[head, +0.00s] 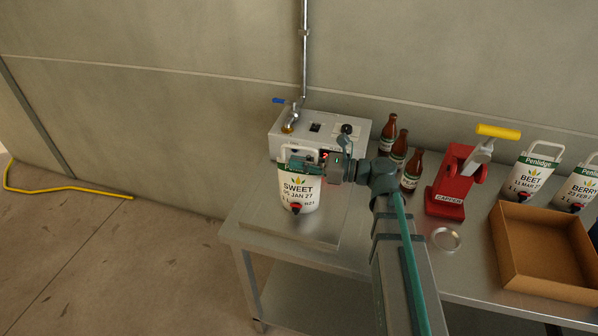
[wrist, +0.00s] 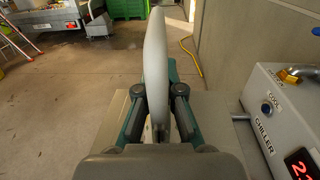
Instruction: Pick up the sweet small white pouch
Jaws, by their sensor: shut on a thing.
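The sweet small white pouch (head: 298,190) is upright in the head view, with a green band, "SWEET" lettering and a red tap low on its front. It is over the left part of the metal table, in front of the chiller. My gripper (head: 305,163) reaches in from the right and is shut on the pouch near its top. In the wrist view the pouch (wrist: 156,75) shows edge-on as a pale upright shape between the two fingers of my gripper (wrist: 158,110). I cannot tell whether its base touches the table.
The chiller (head: 345,127) stands behind. Several brown bottles (head: 388,136), a red capper (head: 452,185) with yellow handle, a metal lid (head: 445,239), a cardboard box (head: 510,272), a BEET pouch (head: 529,180) and a BERRY pouch (head: 580,188) occupy the table's right. Open floor lies left.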

